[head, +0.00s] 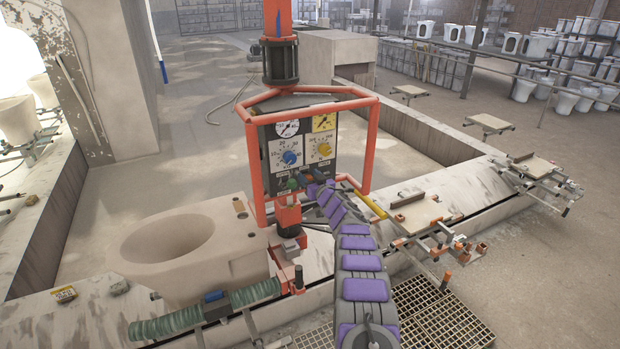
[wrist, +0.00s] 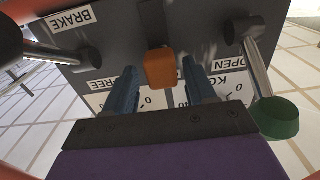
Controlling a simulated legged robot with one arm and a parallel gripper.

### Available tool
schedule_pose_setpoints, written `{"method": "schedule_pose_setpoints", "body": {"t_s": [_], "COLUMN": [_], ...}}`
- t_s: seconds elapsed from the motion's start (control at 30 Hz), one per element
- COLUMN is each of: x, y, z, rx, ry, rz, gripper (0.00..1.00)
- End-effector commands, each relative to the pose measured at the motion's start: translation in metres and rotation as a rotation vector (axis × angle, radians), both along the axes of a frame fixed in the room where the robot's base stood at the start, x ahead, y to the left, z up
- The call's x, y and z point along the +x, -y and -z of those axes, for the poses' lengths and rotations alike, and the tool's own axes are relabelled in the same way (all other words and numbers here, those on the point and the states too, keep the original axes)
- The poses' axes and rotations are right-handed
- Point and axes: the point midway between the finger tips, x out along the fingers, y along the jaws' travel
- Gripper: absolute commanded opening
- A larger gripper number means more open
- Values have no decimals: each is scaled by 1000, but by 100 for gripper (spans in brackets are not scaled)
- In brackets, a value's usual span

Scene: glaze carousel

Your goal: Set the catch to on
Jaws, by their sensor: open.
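The control panel (head: 297,150) hangs in an orange tube frame and carries dials and labels. In the wrist view, an orange tab (wrist: 160,70) hangs from a dark stem on the panel face (wrist: 200,50). I take it for the catch, but no label I can read names it, and its setting cannot be told. My gripper (wrist: 158,88) is open, with one blue finger on each side of the tab. I cannot tell whether they touch it. In the head view my purple-padded arm reaches up to the panel's lower edge, and the fingertips are hard to make out.
A green-knobbed lever (wrist: 275,117) is close right of my fingers. A dark-knobbed lever (wrist: 20,45) is at the left, near a BRAKE label (wrist: 72,19). A beige basin (head: 190,250) stands left of the panel. The orange tube frame (head: 368,150) surrounds the panel.

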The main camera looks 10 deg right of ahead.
Motion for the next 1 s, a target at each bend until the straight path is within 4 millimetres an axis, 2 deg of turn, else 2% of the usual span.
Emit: {"method": "schedule_pose_setpoints", "body": {"t_s": [0.3, 0.87, 1.0], "x": [0, 0, 0], "y": [0, 1, 1], "z": [1, 1, 1], "rx": [2, 1, 1], "ry": [-1, -1, -1], "rz": [1, 2, 2], "gripper": [54, 1, 0]}}
